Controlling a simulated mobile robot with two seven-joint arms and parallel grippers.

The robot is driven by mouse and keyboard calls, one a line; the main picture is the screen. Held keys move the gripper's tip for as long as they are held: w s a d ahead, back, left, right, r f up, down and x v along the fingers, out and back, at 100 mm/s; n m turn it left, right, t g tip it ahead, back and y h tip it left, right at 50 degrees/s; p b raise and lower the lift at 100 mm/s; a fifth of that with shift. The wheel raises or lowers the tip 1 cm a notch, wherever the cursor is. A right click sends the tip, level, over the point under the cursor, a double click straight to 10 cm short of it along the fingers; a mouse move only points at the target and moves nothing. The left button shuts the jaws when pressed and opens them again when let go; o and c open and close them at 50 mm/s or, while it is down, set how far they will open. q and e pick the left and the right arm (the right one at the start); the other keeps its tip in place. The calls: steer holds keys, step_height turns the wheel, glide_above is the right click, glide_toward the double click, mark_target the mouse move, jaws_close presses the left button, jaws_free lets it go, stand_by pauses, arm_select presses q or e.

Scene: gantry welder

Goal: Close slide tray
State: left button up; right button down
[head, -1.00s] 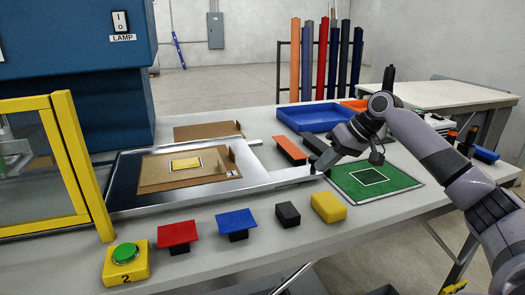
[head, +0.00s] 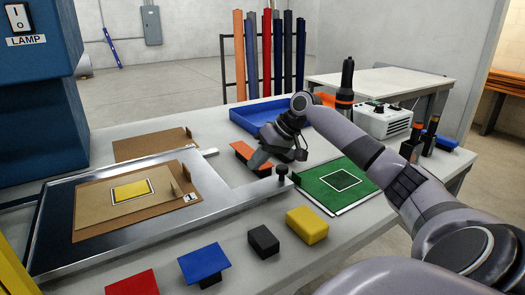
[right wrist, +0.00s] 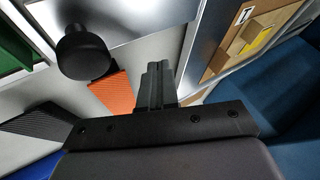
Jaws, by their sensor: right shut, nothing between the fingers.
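The slide tray (head: 60,228) is a flat metal-framed plate with a dark surface, lying out on the table in the head view. Brown card with a yellow patch (head: 132,190) lies on it. A metal bar runs from the tray to a black knob (head: 282,172), which also shows large in the right wrist view (right wrist: 82,52). My right gripper (head: 257,163) is shut and empty, just left of the knob in the head view. Its fingers (right wrist: 157,82) appear apart from the knob in the right wrist view. My left gripper is not in view.
An orange block (head: 246,153), a blue bin (head: 262,116) and a green mat (head: 322,190) lie near my right arm. Yellow (head: 307,225), black (head: 263,241), blue (head: 204,262) and red (head: 133,284) pieces line the front. The blue machine (head: 40,130) stands left.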

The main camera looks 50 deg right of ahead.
steer(key=x, duration=0.4)
steer(key=a, duration=0.1)
steer(key=w+a+p, duration=0.1)
steer(key=a, duration=0.1)
steer(key=shift+w+a+f, duration=0.1)
steer(key=shift+w+a, duration=0.1)
steer(key=shift+a, duration=0.2)
